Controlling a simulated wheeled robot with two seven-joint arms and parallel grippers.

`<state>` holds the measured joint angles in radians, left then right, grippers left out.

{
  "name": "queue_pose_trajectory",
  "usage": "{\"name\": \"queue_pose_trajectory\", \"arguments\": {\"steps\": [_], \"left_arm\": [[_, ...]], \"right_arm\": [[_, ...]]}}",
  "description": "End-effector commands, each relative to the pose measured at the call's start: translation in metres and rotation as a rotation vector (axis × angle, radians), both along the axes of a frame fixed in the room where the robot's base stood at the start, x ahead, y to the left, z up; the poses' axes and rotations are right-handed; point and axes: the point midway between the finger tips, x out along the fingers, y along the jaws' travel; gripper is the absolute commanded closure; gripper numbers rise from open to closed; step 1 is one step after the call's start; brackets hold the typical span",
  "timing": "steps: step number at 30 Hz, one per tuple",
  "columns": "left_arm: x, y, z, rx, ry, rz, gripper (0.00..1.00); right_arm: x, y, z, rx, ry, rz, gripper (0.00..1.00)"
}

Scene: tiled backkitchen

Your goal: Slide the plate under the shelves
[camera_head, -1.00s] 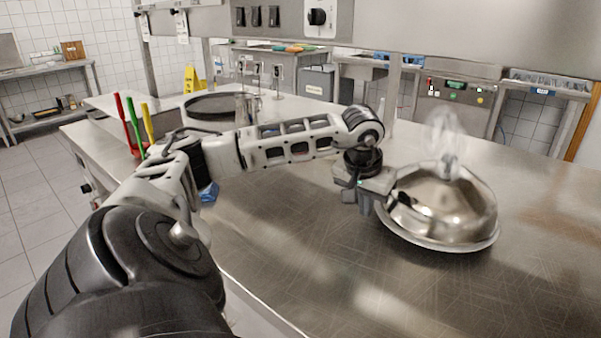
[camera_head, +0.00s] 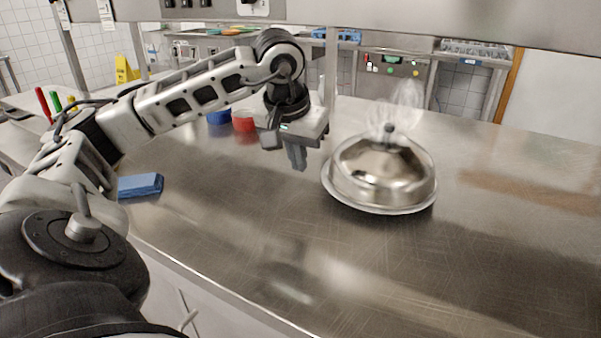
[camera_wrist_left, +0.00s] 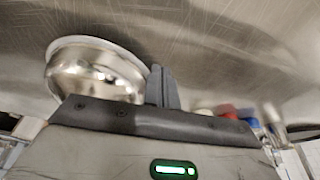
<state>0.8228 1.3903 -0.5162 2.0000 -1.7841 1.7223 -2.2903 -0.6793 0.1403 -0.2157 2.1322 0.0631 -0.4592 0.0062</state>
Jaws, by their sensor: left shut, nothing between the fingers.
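A plate (camera_head: 378,209) with a shiny domed metal cover (camera_head: 383,172) stands on the steel counter, right of the middle in the head view. Pale steam-like wisps hang above the cover's knob. The plate's rim (camera_wrist_left: 78,41) and cover also show in the left wrist view, left of the fingers. My left gripper (camera_head: 298,160) is shut and empty, pointing down, left of the plate with a visible gap. Its fingers (camera_wrist_left: 162,88) show in the wrist view. A steel shelf (camera_head: 430,28) runs across the top of the head view. My right gripper is not in view.
A blue block (camera_head: 140,186) lies on the counter at left. A red item (camera_head: 243,122) and a blue item (camera_head: 219,117) sit behind my left arm. A shelf post (camera_head: 330,75) stands behind the plate. The counter (camera_head: 480,250) is clear in front and at right.

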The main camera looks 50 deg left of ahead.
Motion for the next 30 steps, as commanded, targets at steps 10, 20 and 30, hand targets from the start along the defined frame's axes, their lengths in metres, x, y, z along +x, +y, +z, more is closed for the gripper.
{"name": "queue_pose_trajectory", "arguments": {"steps": [10,20,30], "left_arm": [[0.014,-0.078,0.006,-0.062,0.043,0.153,1.00],[0.019,-0.170,0.009,-0.001,0.001,0.376,1.00],[0.028,-0.161,-0.039,0.003,0.004,0.392,1.00]], "right_arm": [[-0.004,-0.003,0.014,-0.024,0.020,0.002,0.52],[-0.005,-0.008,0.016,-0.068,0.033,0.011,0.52],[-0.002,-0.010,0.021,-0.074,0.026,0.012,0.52]]}}
